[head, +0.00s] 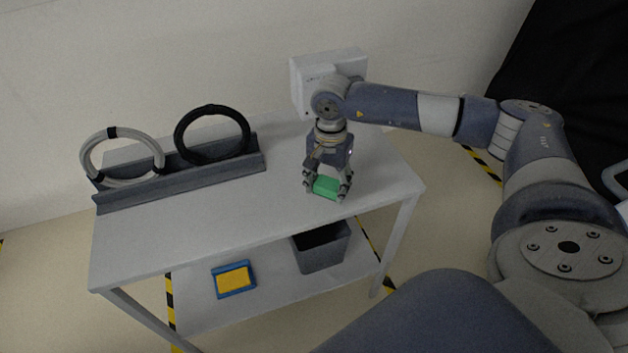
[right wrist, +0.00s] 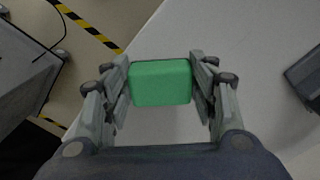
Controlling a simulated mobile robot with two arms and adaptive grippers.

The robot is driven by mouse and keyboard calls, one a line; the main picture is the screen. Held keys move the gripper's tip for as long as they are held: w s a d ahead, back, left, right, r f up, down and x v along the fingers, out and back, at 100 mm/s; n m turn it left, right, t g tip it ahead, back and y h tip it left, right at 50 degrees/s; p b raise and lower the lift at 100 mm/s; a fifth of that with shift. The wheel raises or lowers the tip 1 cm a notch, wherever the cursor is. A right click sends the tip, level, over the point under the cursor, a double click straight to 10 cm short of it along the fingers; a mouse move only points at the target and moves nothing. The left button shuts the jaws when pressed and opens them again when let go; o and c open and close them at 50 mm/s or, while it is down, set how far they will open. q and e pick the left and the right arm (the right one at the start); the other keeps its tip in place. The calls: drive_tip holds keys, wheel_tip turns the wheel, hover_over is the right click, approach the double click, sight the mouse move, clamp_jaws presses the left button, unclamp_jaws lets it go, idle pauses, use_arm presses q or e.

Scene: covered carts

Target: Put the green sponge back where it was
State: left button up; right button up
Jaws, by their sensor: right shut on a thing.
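The green sponge (head: 326,187) is a small green block between the fingers of my right gripper (head: 327,186), over the right part of the grey table top (head: 230,220). In the right wrist view the sponge (right wrist: 161,82) sits squarely between both fingers of the right gripper (right wrist: 160,85), which are shut on its two ends. I cannot tell for sure whether the sponge touches the table top or hangs just above it. My left gripper is in neither view.
A dark grey rack (head: 185,186) at the table's back left holds a white hose ring (head: 88,150) and a black ring (head: 181,130). The lower shelf (head: 200,314) carries a blue tray with a yellow block (head: 233,279) and a grey bin (head: 322,254). The table's front middle is clear.

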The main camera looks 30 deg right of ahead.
sight(314, 186)
drive_tip(key=w, duration=0.2)
drive_tip(key=w+a, duration=0.1)
drive_tip(key=w, duration=0.1)
drive_tip(key=shift+w+f+p, duration=0.1)
drive_tip(key=shift+f+p, duration=0.1)
drive_tip(key=shift+p, duration=0.15)
drive_tip(key=shift+f+p, duration=0.7)
drive_tip(key=shift+f, duration=1.1)
drive_tip(key=o, duration=1.1)
drive_tip(key=shift+c, duration=0.2)
wheel_tip(314, 186, up, 12)
drive_tip(key=b, duration=0.3)
drive_tip(key=shift+d, duration=0.1)
